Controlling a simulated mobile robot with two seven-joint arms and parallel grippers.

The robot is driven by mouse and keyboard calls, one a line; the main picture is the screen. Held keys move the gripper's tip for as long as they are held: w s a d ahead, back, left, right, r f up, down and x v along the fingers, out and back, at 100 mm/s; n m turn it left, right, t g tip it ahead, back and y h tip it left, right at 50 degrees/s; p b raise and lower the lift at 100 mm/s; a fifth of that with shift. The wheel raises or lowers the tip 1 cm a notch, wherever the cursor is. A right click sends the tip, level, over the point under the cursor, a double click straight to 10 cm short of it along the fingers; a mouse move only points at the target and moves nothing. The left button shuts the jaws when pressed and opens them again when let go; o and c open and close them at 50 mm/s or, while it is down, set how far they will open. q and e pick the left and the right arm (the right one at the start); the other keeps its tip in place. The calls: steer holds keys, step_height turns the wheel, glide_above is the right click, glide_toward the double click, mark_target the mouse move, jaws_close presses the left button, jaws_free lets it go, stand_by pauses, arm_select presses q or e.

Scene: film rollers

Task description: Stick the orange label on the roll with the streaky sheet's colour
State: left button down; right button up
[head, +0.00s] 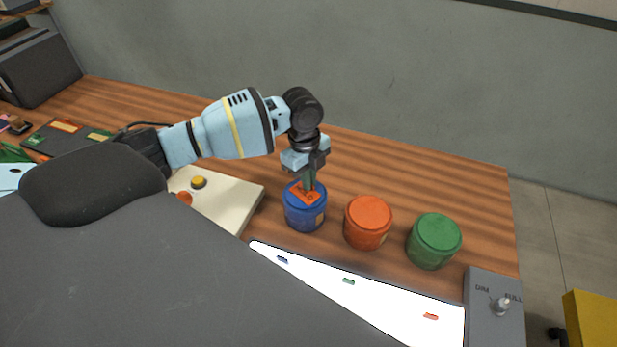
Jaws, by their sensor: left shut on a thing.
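My left gripper (309,181) points down over the blue roll (305,216) and is shut on the orange label (305,195). The label is at the top of the blue roll; I cannot tell whether it is pressed on or just above it. The orange roll (368,224) stands to the right of the blue one, and the green roll (434,243) stands right of that. Each of these two has a small patch on its side. No streaky sheet can be made out; my own body hides much of the front. My right gripper is not in view.
A white lit panel (400,312) with small blue, green and orange marks lies in front of the rolls. A grey dimmer box (494,320) stands at its right. A cream box with buttons (235,198) is left of the blue roll. The wooden table (420,180) is clear behind the rolls.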

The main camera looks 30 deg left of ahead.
arm_select(q)
steer(key=shift+s+f, duration=0.1)
steer(key=shift+f, duration=0.1)
steer(key=c, duration=1.5)
jaws_free()
steer(key=o, duration=0.5)
steer(key=shift+f, duration=0.1)
steer(key=shift+c, duration=0.2)
steer(key=shift+r, duration=0.2)
